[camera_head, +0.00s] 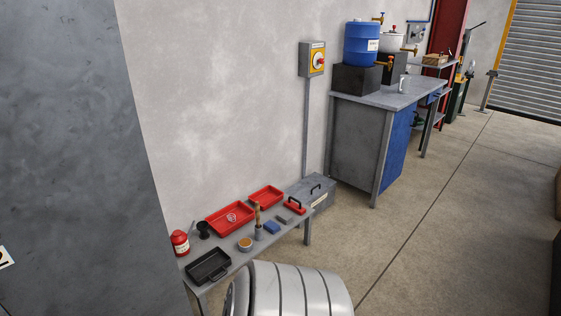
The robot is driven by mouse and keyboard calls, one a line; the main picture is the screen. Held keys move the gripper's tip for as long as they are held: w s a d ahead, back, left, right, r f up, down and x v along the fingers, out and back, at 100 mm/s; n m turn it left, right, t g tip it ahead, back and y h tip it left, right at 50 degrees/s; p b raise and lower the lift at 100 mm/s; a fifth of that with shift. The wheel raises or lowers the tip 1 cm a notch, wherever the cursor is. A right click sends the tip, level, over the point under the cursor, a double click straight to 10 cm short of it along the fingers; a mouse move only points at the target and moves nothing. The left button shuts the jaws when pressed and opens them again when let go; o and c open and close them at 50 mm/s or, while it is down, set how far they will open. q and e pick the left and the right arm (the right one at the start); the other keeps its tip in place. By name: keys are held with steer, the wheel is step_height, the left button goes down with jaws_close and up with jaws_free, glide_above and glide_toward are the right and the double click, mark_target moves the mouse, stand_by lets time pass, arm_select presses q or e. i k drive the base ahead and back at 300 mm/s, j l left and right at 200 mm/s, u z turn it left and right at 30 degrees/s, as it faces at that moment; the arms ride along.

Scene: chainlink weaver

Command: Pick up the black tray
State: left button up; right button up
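The black tray (208,266) lies on the near left end of a low grey bench (258,251). It is a shallow rectangle with a raised rim and looks empty. A white and grey rounded body at the bottom middle, probably part of me, stands just right of the bench's near end. Neither of my grippers is in view, so nothing of mine is seen touching the tray.
Beside the tray are a red can (180,243), a larger red tray (230,217), a smaller red tray (266,197), a tan-topped tin (245,244) and a blue block (271,227). A dark grey panel (70,150) blocks the left. Open floor (450,230) lies right.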

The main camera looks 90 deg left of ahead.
mark_target(202, 269)
steer(key=j+u, duration=0.15)
steer(key=u, duration=3.25)
